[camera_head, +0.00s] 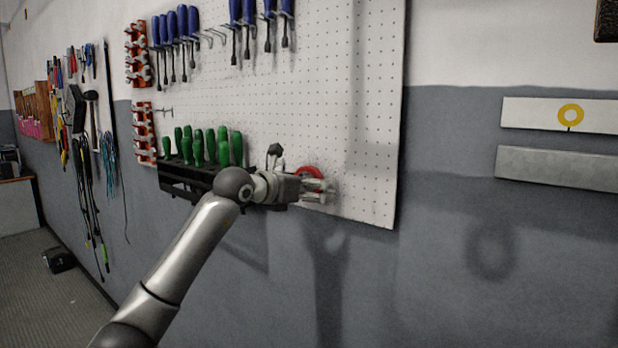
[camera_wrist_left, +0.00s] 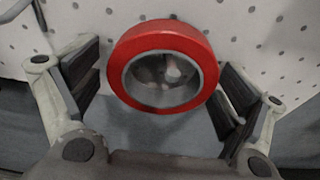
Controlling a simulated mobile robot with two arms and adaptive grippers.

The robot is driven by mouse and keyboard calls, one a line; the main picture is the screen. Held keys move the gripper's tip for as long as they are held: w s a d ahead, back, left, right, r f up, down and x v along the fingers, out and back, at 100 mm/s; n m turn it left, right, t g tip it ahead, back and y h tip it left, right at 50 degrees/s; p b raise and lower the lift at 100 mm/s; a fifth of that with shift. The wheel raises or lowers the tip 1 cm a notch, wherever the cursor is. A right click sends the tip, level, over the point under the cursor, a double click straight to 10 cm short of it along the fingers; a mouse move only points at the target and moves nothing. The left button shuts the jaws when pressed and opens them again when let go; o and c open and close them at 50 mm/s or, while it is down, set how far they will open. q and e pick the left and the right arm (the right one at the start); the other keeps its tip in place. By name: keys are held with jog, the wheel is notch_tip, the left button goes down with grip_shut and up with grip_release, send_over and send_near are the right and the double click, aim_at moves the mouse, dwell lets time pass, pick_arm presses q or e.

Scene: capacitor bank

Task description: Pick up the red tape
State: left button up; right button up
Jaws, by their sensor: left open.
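The red tape (camera_head: 309,171) is a roll against the lower right part of the white pegboard (camera_head: 345,120). In the head view my left gripper (camera_head: 322,188) is in front of it and hides its lower part. In the left wrist view the red tape (camera_wrist_left: 164,38) faces the camera, with its grey inner ring showing. The open fingers of my left gripper (camera_wrist_left: 160,88) stand on either side of the roll, with a gap visible on both sides. My right gripper is in neither view.
Green-handled screwdrivers (camera_head: 210,146) sit in a dark rack (camera_head: 178,182) left of my left gripper. Blue-handled screwdrivers (camera_head: 175,25) hang above. A yellow ring (camera_head: 570,115) hangs on a white strip on the wall at the right. The wall below the pegboard is clear.

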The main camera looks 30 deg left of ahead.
aim_at(306, 170)
pick_arm(q)
jog(key=shift+s, duration=0.1)
jog(key=c, duration=1)
jog(key=shift+c, duration=0.2)
jog(key=shift+r, duration=0.15)
jog(key=shift+r+b, duration=0.35)
jog(key=shift+r, duration=1.4)
jog(key=f+b+v, duration=0.1)
jog(key=b+v, duration=0.2)
jog(key=v, duration=0.5)
jog(key=f+b+v, duration=0.2)
jog(key=b+v, duration=0.2)
jog(key=v, duration=0.5)
jog(key=shift+s+f, duration=0.4)
jog(key=shift+s, duration=0.25)
